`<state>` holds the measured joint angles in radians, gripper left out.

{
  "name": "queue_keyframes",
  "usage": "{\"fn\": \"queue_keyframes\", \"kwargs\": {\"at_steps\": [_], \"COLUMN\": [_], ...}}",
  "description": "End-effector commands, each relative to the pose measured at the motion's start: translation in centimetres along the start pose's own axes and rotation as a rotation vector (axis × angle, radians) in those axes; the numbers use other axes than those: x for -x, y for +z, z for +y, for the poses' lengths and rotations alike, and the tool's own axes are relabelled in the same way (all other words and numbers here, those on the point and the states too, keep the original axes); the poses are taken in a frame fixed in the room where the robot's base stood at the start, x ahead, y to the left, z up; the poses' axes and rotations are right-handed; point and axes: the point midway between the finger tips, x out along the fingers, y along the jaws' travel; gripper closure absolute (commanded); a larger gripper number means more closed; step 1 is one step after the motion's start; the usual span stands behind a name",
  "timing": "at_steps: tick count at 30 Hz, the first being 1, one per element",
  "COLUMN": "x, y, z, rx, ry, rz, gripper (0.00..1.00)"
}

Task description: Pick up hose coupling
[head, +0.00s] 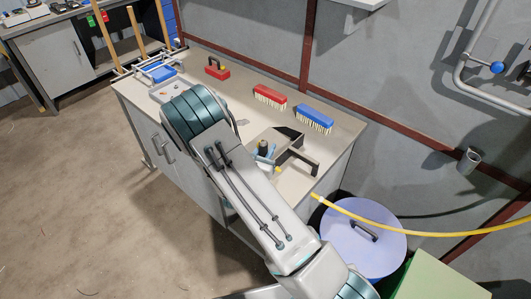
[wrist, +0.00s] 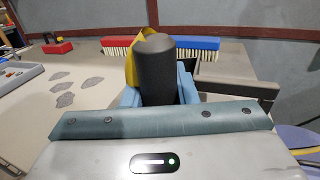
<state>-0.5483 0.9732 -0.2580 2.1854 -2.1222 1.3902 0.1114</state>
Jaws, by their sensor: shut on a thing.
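The hose coupling appears as a dark grey cylinder (wrist: 155,68), standing upright between the blue fingers of my gripper (wrist: 159,90) in the wrist view. My gripper is shut on it. A yellow piece (wrist: 131,62) shows behind and left of the cylinder; I cannot tell whether it belongs to it. My arm hides most of my gripper there, and the coupling's lower end is hidden in both views.
The bench (head: 240,88) holds a red brush (head: 269,96), a blue brush (head: 314,119), a red block (head: 217,71) and a blue item (head: 161,73). A lidded round bin (head: 362,248) and a yellow hose (head: 420,233) are at the right. Dark flat patches (wrist: 65,99) lie left of my gripper.

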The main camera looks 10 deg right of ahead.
Motion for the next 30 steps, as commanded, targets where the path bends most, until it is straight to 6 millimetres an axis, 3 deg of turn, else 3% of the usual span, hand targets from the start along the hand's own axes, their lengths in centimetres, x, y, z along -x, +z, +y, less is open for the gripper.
{"fn": "queue_keyframes", "kwargs": {"at_steps": [6, 24, 30], "x": [0.0, 3.4, 3.5], "y": [2.5, 7.9, 8.9], "z": [0.0, -8.7, -9.2], "rx": [-0.004, -0.003, 0.005], "ry": [0.000, -0.002, -0.003], "rz": [-0.002, 0.000, 0.000], "gripper": [1.00, 1.00, 1.00]}}
